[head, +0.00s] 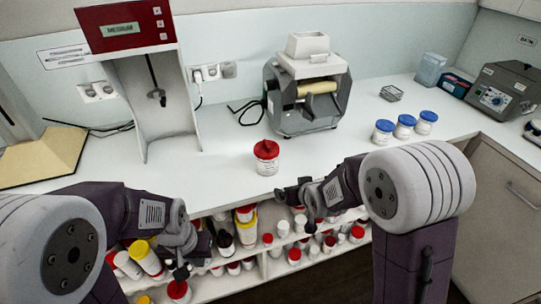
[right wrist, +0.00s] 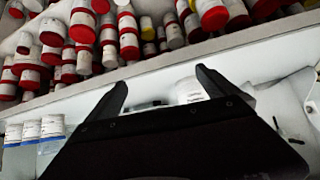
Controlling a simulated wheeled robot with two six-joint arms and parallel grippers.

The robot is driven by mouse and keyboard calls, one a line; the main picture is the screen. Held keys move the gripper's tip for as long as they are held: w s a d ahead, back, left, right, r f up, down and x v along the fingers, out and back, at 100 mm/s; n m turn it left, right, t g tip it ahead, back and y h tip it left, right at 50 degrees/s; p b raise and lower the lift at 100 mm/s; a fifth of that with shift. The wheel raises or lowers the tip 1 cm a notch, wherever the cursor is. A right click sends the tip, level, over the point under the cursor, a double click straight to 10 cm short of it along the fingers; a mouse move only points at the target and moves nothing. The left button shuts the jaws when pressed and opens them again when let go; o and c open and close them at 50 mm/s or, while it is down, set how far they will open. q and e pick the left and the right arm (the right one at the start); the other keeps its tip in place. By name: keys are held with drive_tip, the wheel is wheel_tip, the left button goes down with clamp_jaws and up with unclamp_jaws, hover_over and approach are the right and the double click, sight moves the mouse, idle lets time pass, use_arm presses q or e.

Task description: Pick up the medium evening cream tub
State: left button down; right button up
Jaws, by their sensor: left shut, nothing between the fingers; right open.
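A white tub with a red lid (head: 266,158) stands upright on the counter in the head view. Three white tubs with blue lids (head: 404,126) stand in a row farther right; they also show at the lower left of the right wrist view (right wrist: 30,130). Labels are too small to read, so I cannot tell which is the medium evening cream. My right gripper (head: 296,200) is open at the counter's front edge, near the red-lidded tub. In the right wrist view, a white object (right wrist: 190,90) shows partly behind its fingers (right wrist: 163,85). My left gripper (head: 181,268) is shut and empty before the shelves.
Shelves (head: 266,262) under the counter hold many tubs with red, yellow and black lids. A red-topped mixer (head: 127,26) reading "MEDIUM" and a grey roller mill (head: 305,90) stand on the counter. A small wire rack (head: 391,93) lies right of the mill. The counter's front middle is mostly clear.

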sight(271, 162)
drive_tip(key=w+a+r+t, duration=0.1)
drive_tip(key=w+a, duration=0.1)
drive_tip(key=w+a+r+t+y, duration=0.1)
drive_tip(key=a+r, duration=0.1)
drive_tip(key=w+a+r+n+t+y, duration=0.1)
drive_tip(key=w+a+t, duration=0.1)
drive_tip(key=shift+w+a+r, duration=0.2)
drive_tip(key=shift+w+r, duration=0.05)
drive_tip(key=shift+w, duration=0.05)
drive_tip(key=x, duration=0.4)
drive_tip(key=p+x, duration=0.1)
drive_tip(key=x, duration=0.4)
drive_tip(key=shift+w+a+f, duration=0.1)
drive_tip(key=shift+a+f, duration=0.05)
drive_tip(key=shift+c, duration=1.2)
drive_tip(key=c, duration=1.7)
use_arm(q)
drive_tip(key=shift+s+d+r, duration=0.15)
drive_tip(key=shift+s+r, duration=0.25)
drive_tip(key=shift+r, duration=0.25)
use_arm(e)
wheel_tip(271, 162, up, 10)
drive_tip(key=shift+r, duration=0.15)
